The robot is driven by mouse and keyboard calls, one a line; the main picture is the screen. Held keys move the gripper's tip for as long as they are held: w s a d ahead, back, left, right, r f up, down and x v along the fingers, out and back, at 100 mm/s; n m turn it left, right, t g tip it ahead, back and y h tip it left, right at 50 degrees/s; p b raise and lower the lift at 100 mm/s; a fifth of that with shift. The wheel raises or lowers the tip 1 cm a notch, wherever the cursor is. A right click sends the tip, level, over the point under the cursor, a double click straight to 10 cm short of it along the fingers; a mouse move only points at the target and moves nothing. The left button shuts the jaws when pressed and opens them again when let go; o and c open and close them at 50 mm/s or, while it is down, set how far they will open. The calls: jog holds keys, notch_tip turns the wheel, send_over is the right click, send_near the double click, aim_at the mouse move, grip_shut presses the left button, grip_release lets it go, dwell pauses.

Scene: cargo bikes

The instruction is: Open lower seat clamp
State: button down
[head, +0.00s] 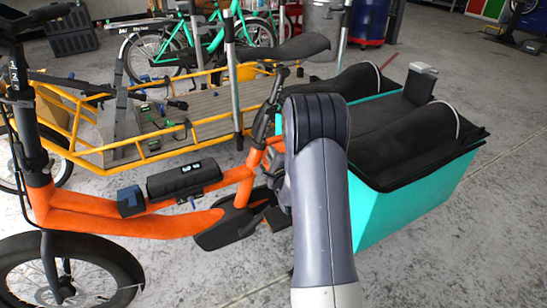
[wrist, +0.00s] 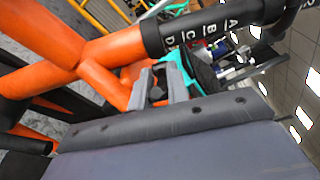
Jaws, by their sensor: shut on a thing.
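The orange bike's seat tube (head: 250,160) rises to a black seat post (head: 265,110) under a black saddle (head: 285,48). In the wrist view, the orange tube (wrist: 112,47) meets the black post, marked with white letters (wrist: 200,33), at a dark collar (wrist: 152,40), which looks like the lower seat clamp. My gripper (wrist: 158,92) is beside this joint, its two grey fingers close together around a small dark piece that looks like the clamp lever. Whether the lever is swung out from the tube is not clear. In the head view, my arm hides the fingers and most of the clamp area.
A teal cargo box (head: 400,205) with black covers stands close on the right of my arm. A yellow-framed cargo bike (head: 185,115) is behind. A black battery (head: 184,178) sits on the orange frame. Open grey floor lies at right.

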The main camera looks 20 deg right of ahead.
dwell(0.3)
jog(key=c, duration=1.4)
grip_release()
jog(key=shift+o, duration=0.2)
jog(key=s+a+p, duration=0.1)
jog(key=s+a, duration=0.1)
jog(key=s, duration=0.8)
jog(key=shift+s+r, duration=0.3)
jog(key=shift+r, duration=0.05)
